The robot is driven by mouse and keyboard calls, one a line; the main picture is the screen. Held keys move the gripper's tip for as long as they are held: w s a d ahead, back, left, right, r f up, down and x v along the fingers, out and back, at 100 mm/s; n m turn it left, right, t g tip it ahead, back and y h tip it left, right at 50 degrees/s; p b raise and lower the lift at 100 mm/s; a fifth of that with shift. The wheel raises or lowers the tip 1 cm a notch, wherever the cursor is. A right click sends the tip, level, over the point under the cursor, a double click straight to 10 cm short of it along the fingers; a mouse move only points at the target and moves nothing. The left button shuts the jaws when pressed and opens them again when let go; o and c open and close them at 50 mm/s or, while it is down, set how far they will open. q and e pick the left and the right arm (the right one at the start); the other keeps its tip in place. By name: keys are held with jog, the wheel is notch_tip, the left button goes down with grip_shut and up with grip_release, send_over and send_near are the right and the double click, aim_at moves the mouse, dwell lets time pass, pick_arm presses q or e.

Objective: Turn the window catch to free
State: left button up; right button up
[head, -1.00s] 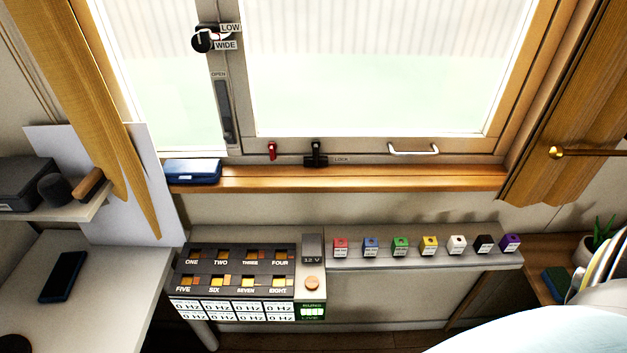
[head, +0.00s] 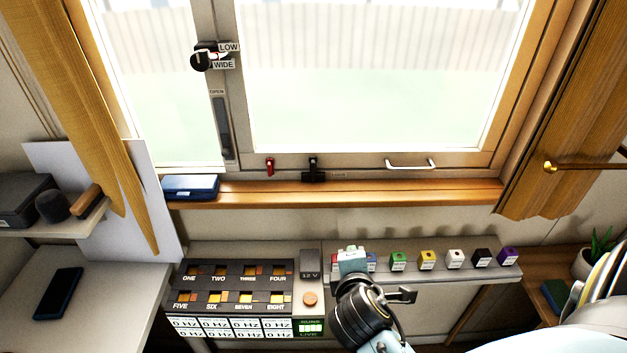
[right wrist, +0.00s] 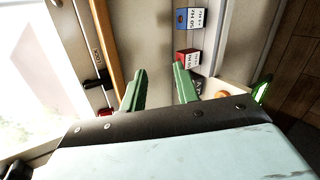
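The black window catch (head: 313,169) sits on the bottom rail of the window frame, its lever upright. The catch also shows in the right wrist view (right wrist: 96,83), left of the fingers. My right gripper (head: 352,252) is in front of the cube shelf, below and right of the catch and apart from it. In the right wrist view its two green fingers (right wrist: 159,82) are spread with nothing between them. My left gripper is not in view.
A red lever (head: 269,166) is left of the catch; a white handle (head: 410,164) is right of it. A blue case (head: 190,187) lies on the sill's left end. Several coloured cubes, including a yellow one (head: 428,260), line the shelf. The sill below the catch is clear.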

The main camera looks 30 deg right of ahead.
jog(key=w+r+n+t+h, duration=0.25)
jog(key=w+r+n, duration=0.2)
jog(key=n, duration=0.25)
jog(key=n+t, duration=0.4)
jog(key=n, duration=0.6)
send_near(313, 171)
jog(key=shift+g, duration=0.25)
jog(key=x, duration=0.8)
jog(key=shift+w+r, duration=0.15)
jog(key=shift+w, duration=0.1)
grip_shut()
